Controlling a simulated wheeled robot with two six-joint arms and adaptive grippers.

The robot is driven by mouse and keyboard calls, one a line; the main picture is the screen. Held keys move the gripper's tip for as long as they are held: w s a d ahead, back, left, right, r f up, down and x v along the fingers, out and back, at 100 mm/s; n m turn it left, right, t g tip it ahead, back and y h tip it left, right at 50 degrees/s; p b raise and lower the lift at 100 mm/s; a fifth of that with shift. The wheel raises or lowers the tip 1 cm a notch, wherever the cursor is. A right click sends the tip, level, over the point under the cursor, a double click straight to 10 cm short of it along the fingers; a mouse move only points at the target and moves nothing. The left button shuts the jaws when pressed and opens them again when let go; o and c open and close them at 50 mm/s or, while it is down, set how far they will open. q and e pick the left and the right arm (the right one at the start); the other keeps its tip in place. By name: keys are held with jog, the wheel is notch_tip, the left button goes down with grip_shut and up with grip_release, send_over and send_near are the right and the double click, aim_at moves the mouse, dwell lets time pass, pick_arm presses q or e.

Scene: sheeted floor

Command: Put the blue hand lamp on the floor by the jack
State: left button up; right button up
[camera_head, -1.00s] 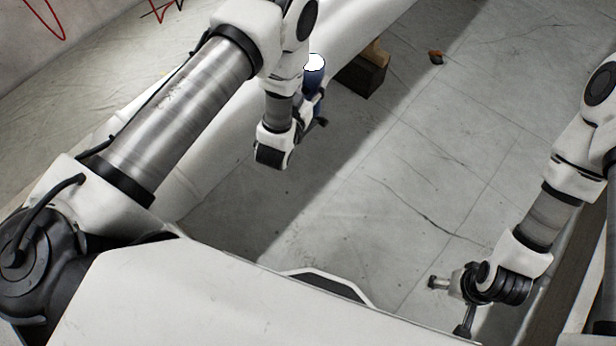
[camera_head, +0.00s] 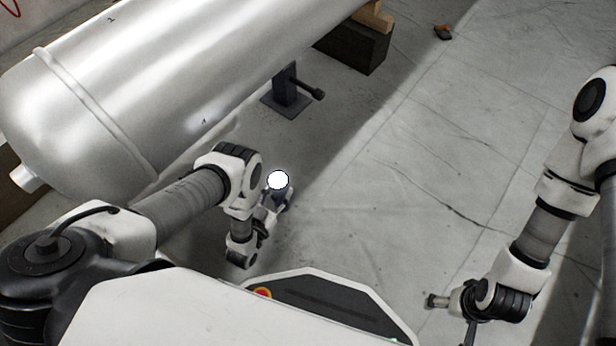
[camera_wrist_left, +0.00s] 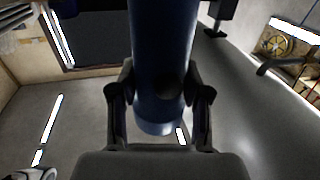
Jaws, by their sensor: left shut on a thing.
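The blue hand lamp (camera_head: 281,190) is in my left gripper (camera_head: 268,205), its round end glowing white. In the left wrist view the lamp's blue body (camera_wrist_left: 163,50) stands between the two fingers, which close on its sides. The gripper holds it in front of my base, apart from the jack; its height above the floor is hard to tell. The jack (camera_head: 288,90), dark with a side handle and flat foot plate, stands on the floor beneath the tank, above the lamp in the head view. My right gripper (camera_head: 452,318) is at lower right, fingers apart and empty.
A large silver tank (camera_head: 170,75) lies across the upper left. A dark block (camera_head: 352,46) with wood on it supports it at the top. A small brown scrap (camera_head: 443,33) lies beyond. The cracked floor (camera_head: 400,170) right of the jack is clear.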

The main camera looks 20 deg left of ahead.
pick_arm(q)
jog(key=w+d+f+b, duration=0.1)
jog(key=w+f+b, duration=0.1)
jog(key=w+b, duration=0.2)
jog(key=w+d+f+b, duration=0.1)
jog(key=w+f+b, duration=0.2)
jog(key=w, duration=0.6)
jog(key=shift+w+b, duration=0.4)
jog(key=shift+b, duration=0.3)
jog(key=shift+r, duration=0.15)
grip_shut()
jog(key=shift+f, duration=0.2)
jog(key=o, duration=1.2)
grip_release()
jog(key=shift+o, duration=0.2)
jog(key=shift+r, duration=0.15)
